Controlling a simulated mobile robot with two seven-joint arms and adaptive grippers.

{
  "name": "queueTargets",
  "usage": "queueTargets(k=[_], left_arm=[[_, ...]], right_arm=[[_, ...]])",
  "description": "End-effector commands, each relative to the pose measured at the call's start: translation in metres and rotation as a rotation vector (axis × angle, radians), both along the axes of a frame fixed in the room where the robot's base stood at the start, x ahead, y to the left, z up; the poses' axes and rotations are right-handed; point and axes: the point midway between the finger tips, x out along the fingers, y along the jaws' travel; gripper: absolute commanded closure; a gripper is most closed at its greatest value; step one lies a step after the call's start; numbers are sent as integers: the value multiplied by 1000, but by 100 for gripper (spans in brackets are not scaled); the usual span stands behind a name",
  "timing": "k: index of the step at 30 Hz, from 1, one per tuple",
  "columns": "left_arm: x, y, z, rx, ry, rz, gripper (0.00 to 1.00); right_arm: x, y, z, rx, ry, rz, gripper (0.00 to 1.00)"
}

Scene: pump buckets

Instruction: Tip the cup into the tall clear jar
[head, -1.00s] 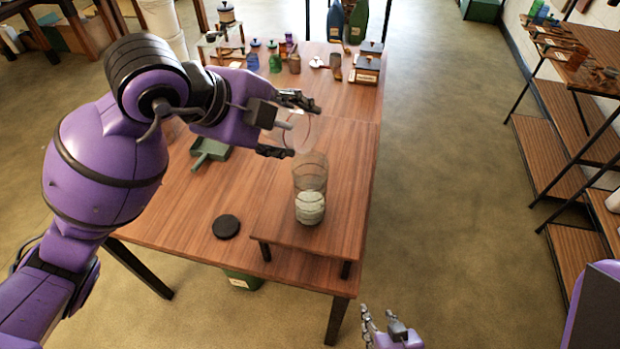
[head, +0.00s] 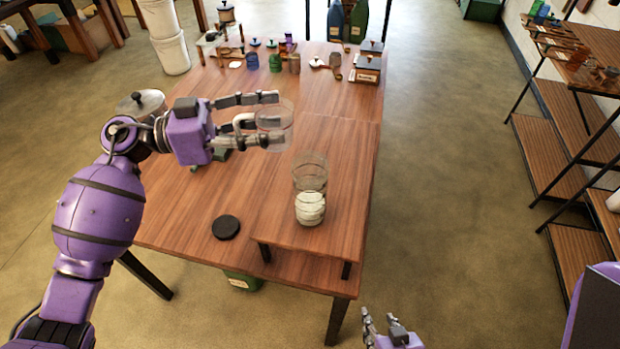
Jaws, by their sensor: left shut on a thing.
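The tall clear jar (head: 310,172) stands upright on the raised wooden board at the near right of the table. Pale contents (head: 310,207) fill its lower part. My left gripper (head: 272,121) is shut on a clear cup (head: 280,112), up and to the left of the jar in the head view and apart from it. The cup looks close to upright; I cannot make out anything inside it. My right gripper (head: 385,330) is low at the bottom edge, away from the table, and partly cut off, so its opening is unclear.
A black round lid (head: 226,227) lies on the table left of the raised board (head: 340,235). A green scoop-like thing is partly hidden behind my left gripper. Several small jars and a wooden box (head: 368,70) stand at the far end. The table's right side is clear.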

Motion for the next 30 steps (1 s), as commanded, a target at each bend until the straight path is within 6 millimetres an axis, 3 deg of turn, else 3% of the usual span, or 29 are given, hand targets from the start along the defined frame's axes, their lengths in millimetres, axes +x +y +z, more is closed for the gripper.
queueTargets(k=[11,21,30], left_arm=[[0,0,4,0,-3,-2,80],[0,0,29,2,-3,-1,80],[0,0,31,0,-1,-1,80]], right_arm=[[3,-1,3,-1,-8,-1,60],[8,0,8,-1,-20,0,60],[8,0,8,1,-19,0,60]])
